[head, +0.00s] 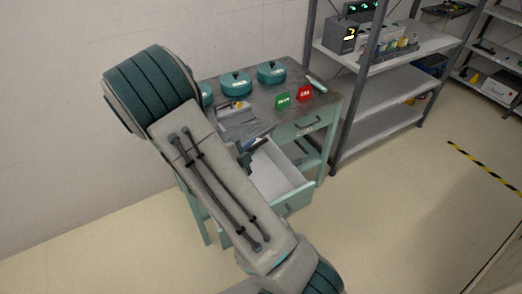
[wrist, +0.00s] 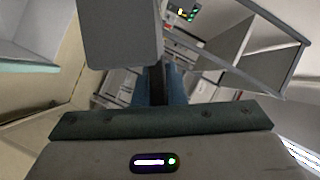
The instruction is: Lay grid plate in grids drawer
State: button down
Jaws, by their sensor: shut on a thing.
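My gripper (wrist: 160,88) is shut on a thin dark piece (wrist: 157,80), seen nearly edge-on between the blue fingers in the wrist view. I take it for the grid plate, but its grid face does not show. In the head view my arm covers most of the gripper; a dark and blue part of it (head: 254,146) shows by the open drawer's back left. The drawer (head: 294,201), with a pale inside and a green front, is pulled out under the cart top. Its left part is hidden by my arm, and I cannot tell what lies there.
The cart top (head: 262,108) holds several teal lidded pots (head: 236,83), a grey tray-like thing (head: 238,121), a green card (head: 283,100) and a red card (head: 304,93). A shelf rack (head: 380,125) stands close on the right. Floor in front right is clear.

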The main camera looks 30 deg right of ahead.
jog(key=s+g, duration=0.1)
jog(key=s+d+g, duration=0.1)
jog(key=s+f+g+h, duration=0.1)
jog(key=s, duration=0.1)
jog(key=shift+d+m+p, duration=0.3)
jog(key=shift+m, duration=0.1)
jog(key=shift+r+p, duration=0.15)
jog(key=shift+p, duration=0.35)
jog(key=w+f+b, duration=0.3)
jog(key=w+f, duration=0.2)
jog(key=f, duration=0.3)
jog(key=w+f+b, duration=0.4)
jog(key=w+f, duration=0.1)
jog(key=f, duration=0.3)
jog(key=shift+a+f, duration=0.2)
jog(key=shift+f, duration=0.15)
jog(key=c, duration=1.4)
grip_release()
